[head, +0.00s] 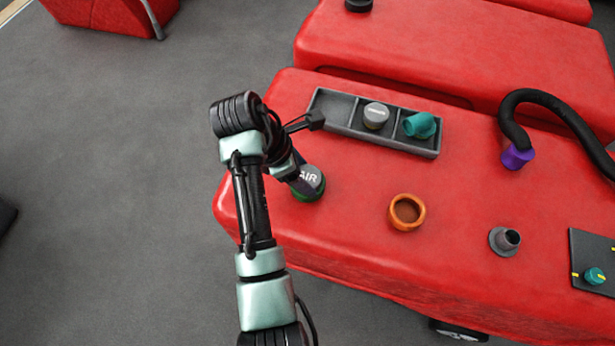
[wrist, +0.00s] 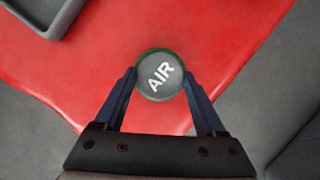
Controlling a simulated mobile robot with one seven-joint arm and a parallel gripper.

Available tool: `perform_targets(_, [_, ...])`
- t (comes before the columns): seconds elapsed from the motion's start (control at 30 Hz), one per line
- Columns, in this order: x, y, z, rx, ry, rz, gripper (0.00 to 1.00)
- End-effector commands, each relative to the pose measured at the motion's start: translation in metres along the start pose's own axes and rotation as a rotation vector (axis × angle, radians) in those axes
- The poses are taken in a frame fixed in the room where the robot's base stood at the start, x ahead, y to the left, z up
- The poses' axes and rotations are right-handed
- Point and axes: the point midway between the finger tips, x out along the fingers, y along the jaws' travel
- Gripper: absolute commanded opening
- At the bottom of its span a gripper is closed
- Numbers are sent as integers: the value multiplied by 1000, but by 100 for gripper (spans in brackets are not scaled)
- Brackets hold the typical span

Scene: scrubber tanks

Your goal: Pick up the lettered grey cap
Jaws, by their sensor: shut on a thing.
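In the wrist view the cap (wrist: 160,76) lies between the fingertips of my gripper (wrist: 160,80), one dark finger at each side. My gripper (head: 303,183) is shut on the cap. The cap looks upright and on or very close to the green ring; I cannot tell whether it is raised.
A grey divided tray (head: 333,104) behind holds a plain grey cap (head: 376,115) and a teal elbow piece (head: 419,125). An orange ring (head: 407,211), a grey stub (head: 504,240), a black hose with purple end (head: 517,156) and a dark panel (head: 590,260) are to the right.

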Motion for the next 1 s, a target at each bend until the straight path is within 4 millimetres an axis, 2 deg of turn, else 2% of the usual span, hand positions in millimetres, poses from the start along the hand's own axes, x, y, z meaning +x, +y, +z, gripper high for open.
perform_targets(0.03, [0, 0, 0, 0, 0, -1, 30])
perform_targets(0.2, [0, 0, 0, 0, 0, -1, 1])
perform_targets(0.43, [-2, 0, 0, 0, 0, -1, 1])
perform_targets(0.53, [-10, 0, 4, 1, 0, 1, 1])
perform_targets(0.9, [-81, 0, 33, 0, 1, 0, 1])
perform_targets(1.0, [-89, 0, 36, -1, 0, -1, 1])
